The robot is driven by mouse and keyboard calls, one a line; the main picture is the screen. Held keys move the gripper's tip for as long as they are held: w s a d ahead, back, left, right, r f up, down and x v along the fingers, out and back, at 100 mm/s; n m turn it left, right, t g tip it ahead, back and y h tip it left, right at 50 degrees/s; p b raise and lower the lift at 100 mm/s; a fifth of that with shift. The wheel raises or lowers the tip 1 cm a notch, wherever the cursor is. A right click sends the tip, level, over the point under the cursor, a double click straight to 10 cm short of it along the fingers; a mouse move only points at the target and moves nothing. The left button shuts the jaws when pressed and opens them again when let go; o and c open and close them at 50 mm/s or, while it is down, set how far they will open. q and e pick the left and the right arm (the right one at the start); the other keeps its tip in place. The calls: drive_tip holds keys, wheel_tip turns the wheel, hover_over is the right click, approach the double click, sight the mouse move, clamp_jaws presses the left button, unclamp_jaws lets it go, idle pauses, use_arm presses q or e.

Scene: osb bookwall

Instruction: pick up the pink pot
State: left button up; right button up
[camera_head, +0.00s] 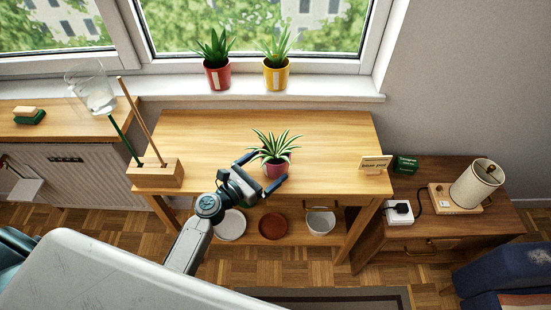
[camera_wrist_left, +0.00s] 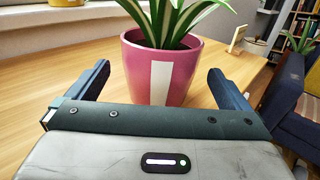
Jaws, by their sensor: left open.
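The pink pot (camera_head: 275,170) stands upright on the wooden table (camera_head: 330,135) near its front edge and holds a striped spiky plant (camera_head: 275,145). In the left wrist view the pink pot (camera_wrist_left: 160,68) carries a white label strip facing me. My left gripper (camera_head: 267,170) is open around the pot, one finger on each side. In the left wrist view the left gripper (camera_wrist_left: 160,82) shows gaps between both fingers and the pot. My right gripper is not in view.
A wooden block with sticks (camera_head: 157,174) stands at the table's left end. A small sign (camera_head: 375,164) stands at the right end. A red pot (camera_head: 217,75) and a yellow pot (camera_head: 276,75) sit on the windowsill.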

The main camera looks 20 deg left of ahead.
sight(276, 159)
use_arm(q)
drive_tip(key=x, duration=0.4)
drive_tip(key=shift+w+d+p, duration=0.1)
drive_tip(key=shift+w+p, duration=0.1)
drive_tip(key=shift+p, duration=0.2)
drive_tip(key=shift+s, duration=0.1)
drive_tip(key=shift+c, duration=0.7)
drive_tip(key=c, duration=1.1)
drive_tip(key=shift+c, duration=0.3)
drive_tip(key=shift+r, duration=0.1)
